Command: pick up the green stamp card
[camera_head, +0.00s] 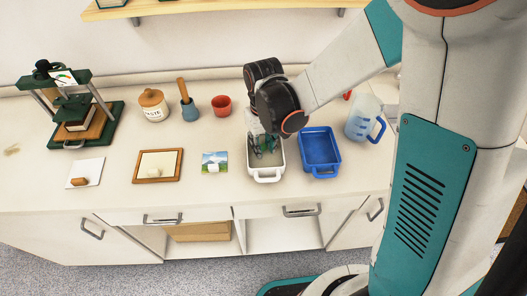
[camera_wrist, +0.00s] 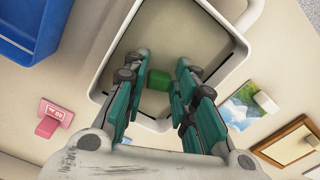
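A small green block (camera_wrist: 158,79) lies in the white tray (camera_wrist: 103,68). It may be part of the green stamp card; I cannot make out a separate card under it. The white tray also shows in the head view (camera_head: 267,177). My gripper (camera_wrist: 158,72) is open, its teal fingers on either side of the green block, with gaps showing. In the head view my gripper (camera_head: 263,143) reaches down into the tray, and the green block cannot be told apart from the fingers.
A blue tray (camera_head: 319,148) stands right beside the white one. A pink card with a pink block (camera_wrist: 48,126) lies nearby. A landscape print (camera_head: 215,162), a framed board (camera_head: 157,166), a press (camera_head: 76,117) and a measuring jug (camera_head: 363,119) stand around on the counter.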

